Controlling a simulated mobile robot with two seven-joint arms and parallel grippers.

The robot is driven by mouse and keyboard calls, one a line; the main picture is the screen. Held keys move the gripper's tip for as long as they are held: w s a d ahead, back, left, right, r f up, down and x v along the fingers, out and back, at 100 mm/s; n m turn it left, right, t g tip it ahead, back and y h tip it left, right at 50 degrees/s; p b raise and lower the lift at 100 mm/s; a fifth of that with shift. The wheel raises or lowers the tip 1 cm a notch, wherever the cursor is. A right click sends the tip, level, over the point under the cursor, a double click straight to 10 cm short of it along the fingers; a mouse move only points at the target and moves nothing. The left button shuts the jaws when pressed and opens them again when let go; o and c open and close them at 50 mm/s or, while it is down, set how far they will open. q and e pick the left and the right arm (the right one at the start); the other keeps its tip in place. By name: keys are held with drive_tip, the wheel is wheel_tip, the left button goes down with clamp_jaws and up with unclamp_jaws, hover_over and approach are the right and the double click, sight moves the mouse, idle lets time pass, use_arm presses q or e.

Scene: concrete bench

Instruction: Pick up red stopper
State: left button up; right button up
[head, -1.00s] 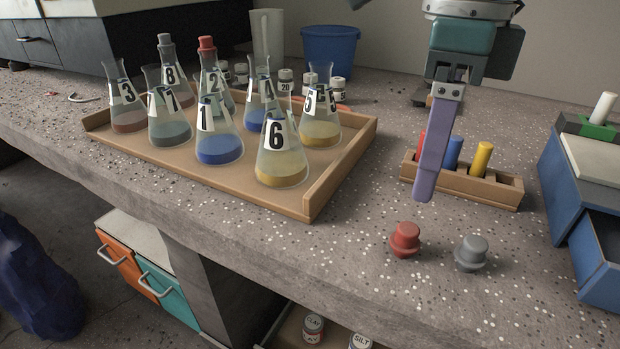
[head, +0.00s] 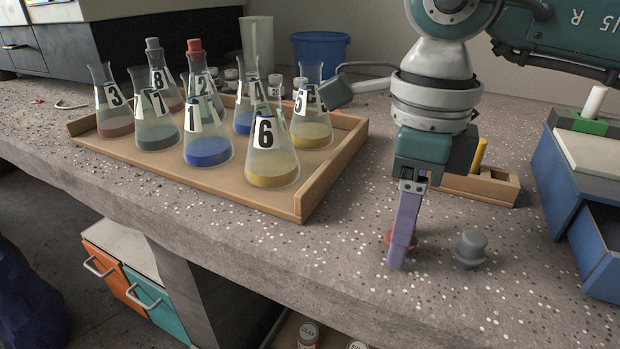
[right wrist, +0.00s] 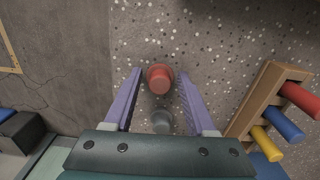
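A red stopper (head: 412,239) stands on the bench near its front edge, partly hidden behind a purple finger of my right gripper (head: 398,262) in the head view. In the right wrist view the red stopper (right wrist: 160,76) shows between the two finger ends. The right gripper (right wrist: 161,80) is open, with a gap to the stopper on each side, and points down at the bench. My left gripper is not in view.
A grey stopper (head: 470,248) stands close to the right of the red one. A wooden tray (head: 335,170) of numbered flasks is at left; one flask carries another red stopper (head: 194,46). A wooden block (head: 490,188) with coloured pegs and blue drawers (head: 600,240) are at right.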

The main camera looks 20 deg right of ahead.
clamp_jaws()
drive_tip(key=shift+r, duration=0.1)
idle(0.3)
